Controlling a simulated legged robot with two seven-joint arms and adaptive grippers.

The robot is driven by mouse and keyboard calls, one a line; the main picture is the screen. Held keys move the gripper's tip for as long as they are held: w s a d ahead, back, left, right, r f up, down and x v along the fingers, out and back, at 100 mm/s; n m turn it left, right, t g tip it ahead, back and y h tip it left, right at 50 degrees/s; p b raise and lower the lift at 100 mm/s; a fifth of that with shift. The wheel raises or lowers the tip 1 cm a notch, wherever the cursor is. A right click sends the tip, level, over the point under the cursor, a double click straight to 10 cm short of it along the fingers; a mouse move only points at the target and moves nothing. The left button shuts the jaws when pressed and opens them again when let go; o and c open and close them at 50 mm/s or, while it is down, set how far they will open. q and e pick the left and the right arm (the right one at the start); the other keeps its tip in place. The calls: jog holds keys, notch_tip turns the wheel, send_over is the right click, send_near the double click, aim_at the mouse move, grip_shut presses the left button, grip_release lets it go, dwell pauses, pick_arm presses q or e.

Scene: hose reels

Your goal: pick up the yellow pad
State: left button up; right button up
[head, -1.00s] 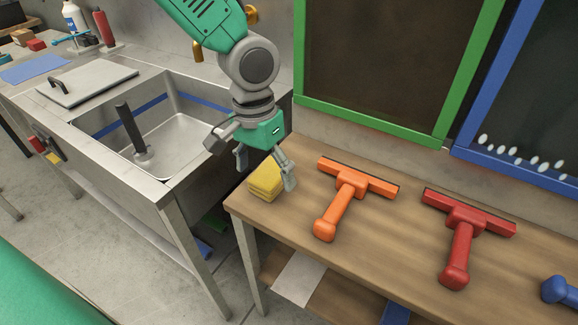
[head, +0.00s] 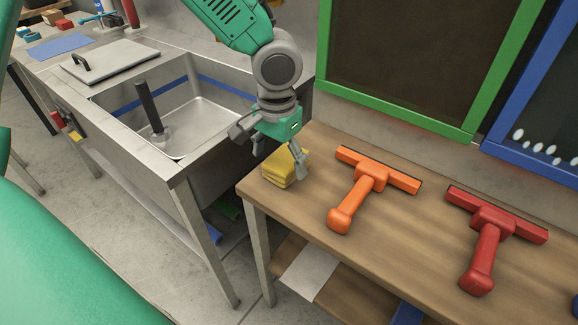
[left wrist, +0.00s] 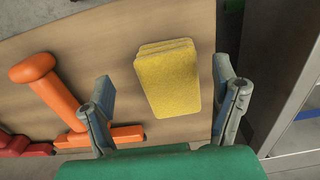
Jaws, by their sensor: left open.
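The yellow pad (head: 284,168) looks like a small stack and lies at the left end of the wooden table, near its edge. It also shows in the left wrist view (left wrist: 168,80), between the lines of the two fingers and apart from both. My left gripper (head: 279,160) is open and empty, pointing down over the pad. In the left wrist view the fingers (left wrist: 165,98) stand wide on either side of the pad. My right gripper is not in view.
An orange squeegee (head: 362,185) lies right of the pad, close to one finger, with a red squeegee (head: 488,235) further right. A steel sink (head: 180,125) stands left of the table, across a gap. A green-framed board (head: 400,120) rises behind.

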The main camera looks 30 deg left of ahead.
aim_at(278, 166)
pick_arm(q)
jog(key=f, duration=0.2)
jog(key=shift+w+a+f, duration=0.1)
jog(key=shift+a+f, duration=0.25)
jog(key=shift+f, duration=0.05)
jog(key=shift+a+f+b, duration=0.15)
jog(key=shift+f+b, duration=0.05)
jog(key=shift+b, duration=0.1)
jog(key=shift+a, duration=0.15)
jog(key=shift+d+r, duration=0.1)
jog(key=shift+d, duration=0.25)
jog(key=c, duration=1.3)
jog(key=shift+d, duration=0.1)
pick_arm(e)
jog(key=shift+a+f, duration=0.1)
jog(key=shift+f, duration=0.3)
